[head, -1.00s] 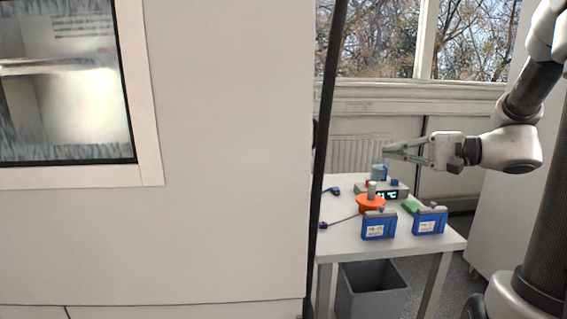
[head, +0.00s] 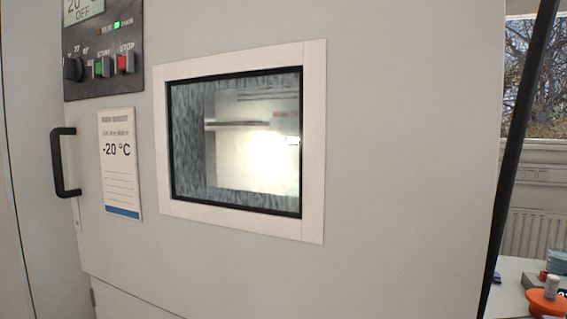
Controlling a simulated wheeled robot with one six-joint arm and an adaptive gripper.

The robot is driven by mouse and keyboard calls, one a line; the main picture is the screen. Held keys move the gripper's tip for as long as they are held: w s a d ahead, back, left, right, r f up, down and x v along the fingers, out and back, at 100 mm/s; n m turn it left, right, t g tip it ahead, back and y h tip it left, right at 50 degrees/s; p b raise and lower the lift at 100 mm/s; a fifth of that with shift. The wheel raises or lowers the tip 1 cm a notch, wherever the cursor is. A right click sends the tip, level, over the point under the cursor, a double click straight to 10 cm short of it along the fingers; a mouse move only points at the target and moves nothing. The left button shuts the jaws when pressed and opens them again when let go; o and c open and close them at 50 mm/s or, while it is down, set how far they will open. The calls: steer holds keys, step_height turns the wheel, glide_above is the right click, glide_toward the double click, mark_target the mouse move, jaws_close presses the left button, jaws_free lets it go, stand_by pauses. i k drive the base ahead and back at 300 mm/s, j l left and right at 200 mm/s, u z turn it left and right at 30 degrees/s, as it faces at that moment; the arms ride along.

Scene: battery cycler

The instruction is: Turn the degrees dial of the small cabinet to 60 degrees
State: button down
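The cabinet (head: 400,180) is a large pale box with a window and fills most of the head view. A dark control panel (head: 103,84) sits at its upper left. The panel has a black dial (head: 73,69) with degree marks around it; its exact setting is too small to read. Beside the dial are a green START button (head: 102,67) and a red STOP button (head: 125,62). A display (head: 83,9), cut off by the top edge, shows 20 °C and OFF. My gripper is out of view.
A black door handle (head: 62,162) sticks out at the left, beside a label (head: 119,163) reading -20 °C. A window (head: 236,142) shows a lit interior. At the right edge, a table (head: 508,275) holds an orange object (head: 546,303) and other small items.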

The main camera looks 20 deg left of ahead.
mark_target(73, 69)
steer(key=k+u, duration=0.1)
steer(key=u, duration=0.9)
steer(key=i+l+u, duration=0.1)
steer(key=u, duration=1.1)
steer(key=i+u, duration=0.25)
steer(key=u, duration=0.2)
steer(key=i+l+u, duration=0.15)
steer(key=u, duration=0.3)
steer(key=i+l+u, duration=0.2)
steer(key=u, duration=0.3)
